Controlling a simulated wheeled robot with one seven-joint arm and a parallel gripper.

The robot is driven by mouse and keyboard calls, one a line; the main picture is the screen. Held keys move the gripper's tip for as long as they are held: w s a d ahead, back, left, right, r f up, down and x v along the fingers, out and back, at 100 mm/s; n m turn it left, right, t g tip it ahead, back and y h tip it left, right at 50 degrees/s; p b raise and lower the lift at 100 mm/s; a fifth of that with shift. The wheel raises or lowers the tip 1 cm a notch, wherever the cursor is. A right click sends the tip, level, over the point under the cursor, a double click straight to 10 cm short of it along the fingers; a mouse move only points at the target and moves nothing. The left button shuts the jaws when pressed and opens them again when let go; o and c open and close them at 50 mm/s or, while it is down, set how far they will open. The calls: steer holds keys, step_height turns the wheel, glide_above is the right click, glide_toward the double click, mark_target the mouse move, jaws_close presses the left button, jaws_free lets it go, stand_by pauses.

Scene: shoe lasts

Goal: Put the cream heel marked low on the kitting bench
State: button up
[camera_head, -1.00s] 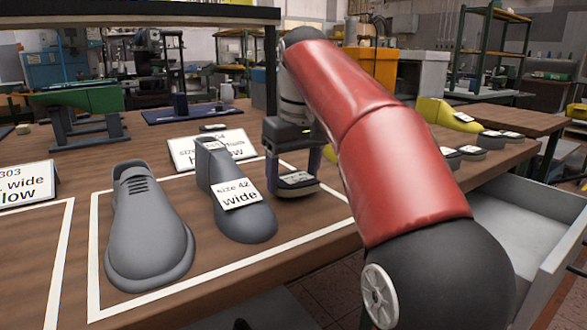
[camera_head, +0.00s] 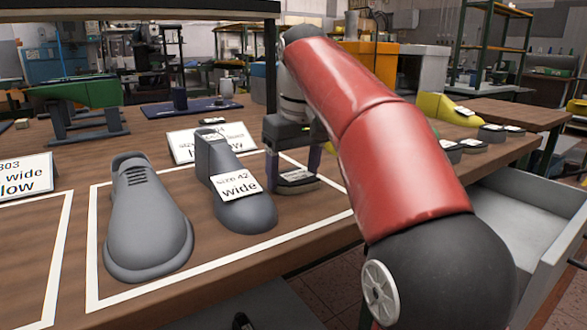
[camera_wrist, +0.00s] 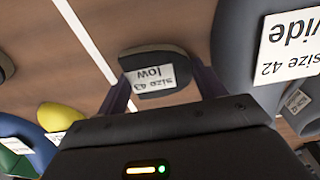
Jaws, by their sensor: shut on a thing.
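My gripper (camera_head: 293,160) is shut on a heel (camera_head: 297,182) over the wooden bench (camera_head: 330,225), inside the right part of a white outline. The wrist view shows the heel (camera_wrist: 150,60) between the fingers of my gripper (camera_wrist: 162,90). Its label reads "size 43 low".
A sign card (camera_head: 185,147) stands behind the grey last, partly hidden. Another card (camera_head: 25,178) reads "wide low" at the left. Several labelled heels (camera_head: 490,134) and a yellow last (camera_head: 440,110) lie at the right. An open grey drawer (camera_head: 530,215) juts out at the front right.

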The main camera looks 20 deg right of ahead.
steer(key=o, duration=1)
steer(key=shift+o, duration=0.2)
